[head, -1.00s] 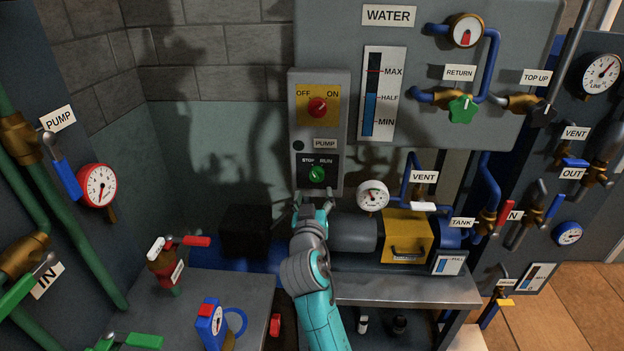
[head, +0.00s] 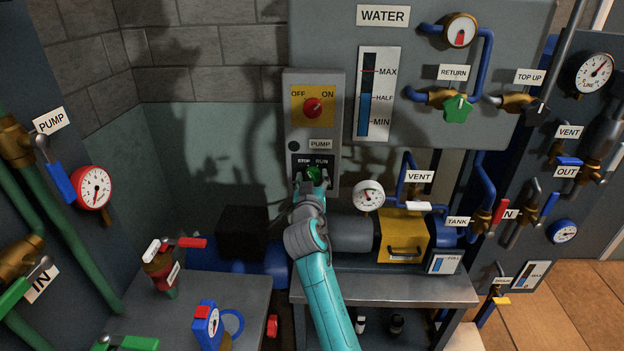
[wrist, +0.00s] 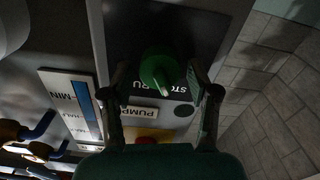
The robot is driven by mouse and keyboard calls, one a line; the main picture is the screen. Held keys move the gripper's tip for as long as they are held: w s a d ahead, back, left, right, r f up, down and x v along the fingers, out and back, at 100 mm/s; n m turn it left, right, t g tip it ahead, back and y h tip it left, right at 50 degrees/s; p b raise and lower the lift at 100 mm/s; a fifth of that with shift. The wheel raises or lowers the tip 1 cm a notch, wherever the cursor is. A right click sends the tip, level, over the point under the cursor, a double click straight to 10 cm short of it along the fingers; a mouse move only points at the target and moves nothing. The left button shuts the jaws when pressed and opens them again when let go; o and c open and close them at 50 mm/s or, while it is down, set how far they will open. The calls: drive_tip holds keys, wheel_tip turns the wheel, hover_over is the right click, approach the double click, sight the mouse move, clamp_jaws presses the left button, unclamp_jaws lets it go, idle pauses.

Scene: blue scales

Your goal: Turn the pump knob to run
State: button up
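The green pump knob (head: 314,173) sits on the dark STOP/RUN plate at the bottom of the grey pump panel (head: 326,98). In the wrist view the round green knob (wrist: 158,70) lies between the two fingers of my gripper (wrist: 160,85). A gap shows on each side, so the fingers look apart from it. In the head view my gripper (head: 312,183) is at the knob, coming from below, and covers part of it. I cannot tell which mark the knob points to.
A red OFF/ON knob (head: 312,108) sits higher on the same panel. To the right are a round gauge (head: 368,195), a yellow box (head: 403,235) and the VENT valve (head: 418,207). A red-handled valve (head: 162,262) stands on the left bench.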

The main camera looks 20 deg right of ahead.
drive_tip(key=c, duration=0.8)
drive_tip(key=shift+o, duration=0.2)
drive_tip(key=shift+m, duration=0.4)
drive_tip(key=m, duration=0.5)
drive_tip(key=shift+m, duration=0.3)
drive_tip(key=m, duration=0.5)
drive_tip(key=shift+d, duration=0.1)
drive_tip(key=shift+m, duration=0.4)
drive_tip(key=o, duration=1.1)
drive_tip(key=shift+o, duration=0.2)
